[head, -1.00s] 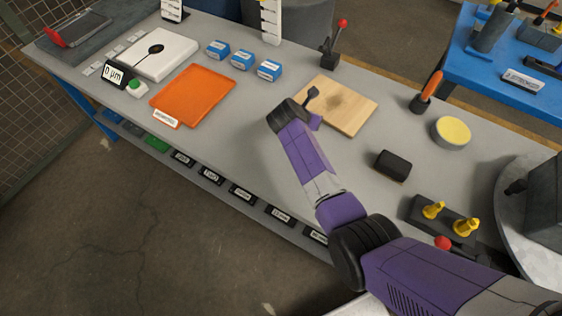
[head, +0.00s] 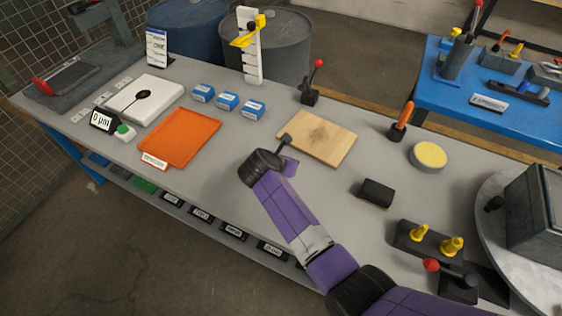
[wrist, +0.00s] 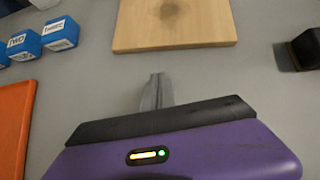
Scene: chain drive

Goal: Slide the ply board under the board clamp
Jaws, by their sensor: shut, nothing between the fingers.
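The ply board (head: 317,138) is a pale wooden rectangle with a dark smudge, lying flat on the grey bench. In the wrist view the board (wrist: 172,22) shows at the top. A small black clamp with a red ball handle (head: 311,88) stands just behind the board, apart from it; I take it as the board clamp. My gripper (head: 285,139) is shut and empty at the board's front left side. In the wrist view its fingertips (wrist: 157,80) point at the near edge, with bare bench between. The clamp is outside the wrist view.
Blue boxes (head: 228,102) and an orange tray (head: 181,137) lie left. A black block (head: 377,193), a yellow-topped round pad (head: 428,156) and an orange-handled tool (head: 402,122) stand right. Another red-knobbed device (head: 452,277) is at the lower right.

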